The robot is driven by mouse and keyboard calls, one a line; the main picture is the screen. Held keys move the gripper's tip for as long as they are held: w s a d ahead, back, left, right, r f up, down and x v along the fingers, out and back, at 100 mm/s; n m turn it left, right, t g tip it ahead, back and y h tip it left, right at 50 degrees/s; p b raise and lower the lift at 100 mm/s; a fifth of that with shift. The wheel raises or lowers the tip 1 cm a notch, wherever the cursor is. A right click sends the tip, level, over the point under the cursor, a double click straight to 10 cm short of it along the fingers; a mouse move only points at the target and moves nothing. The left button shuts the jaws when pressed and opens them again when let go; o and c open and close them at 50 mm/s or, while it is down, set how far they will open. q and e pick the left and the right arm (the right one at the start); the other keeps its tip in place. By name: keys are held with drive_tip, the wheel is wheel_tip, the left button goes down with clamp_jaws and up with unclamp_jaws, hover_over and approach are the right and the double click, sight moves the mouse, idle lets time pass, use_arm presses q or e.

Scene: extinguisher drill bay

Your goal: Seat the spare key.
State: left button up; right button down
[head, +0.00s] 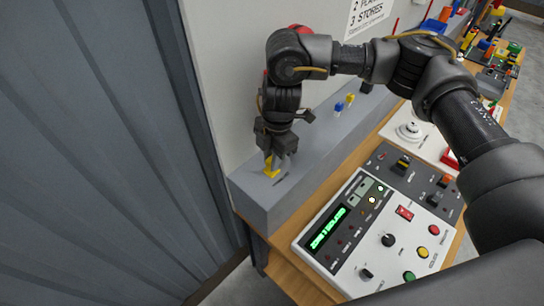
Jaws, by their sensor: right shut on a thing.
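My right gripper (274,158) points down over the near end of the grey ledge and is shut on a small yellow piece, which looks like the spare key (270,170). The key is at or just above the ledge top (253,187), with its upper part hidden between the fingers. A small dark mark, perhaps a slot, shows beside it. I cannot tell whether the key is in a slot. A blue piece (338,108) and another yellow piece (350,99) stand farther along the ledge. My left gripper is not in view.
A control panel (378,240) with a green display, knobs and buttons lies on the wooden bench right of the ledge. A white plate with a round dial (410,131) lies behind it. A wall stands close behind the ledge. Tools crowd the far bench.

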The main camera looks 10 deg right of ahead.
drive_tip(key=shift+f+b, duration=0.5)
drive_tip(key=shift+f, duration=0.3)
idle(0.4)
drive_tip(key=c, duration=0.9)
unclamp_jaws()
drive_tip(key=shift+r, duration=0.15)
drive_tip(key=shift+r+p, duration=2.1)
drive_tip(key=shift+r, duration=1.3)
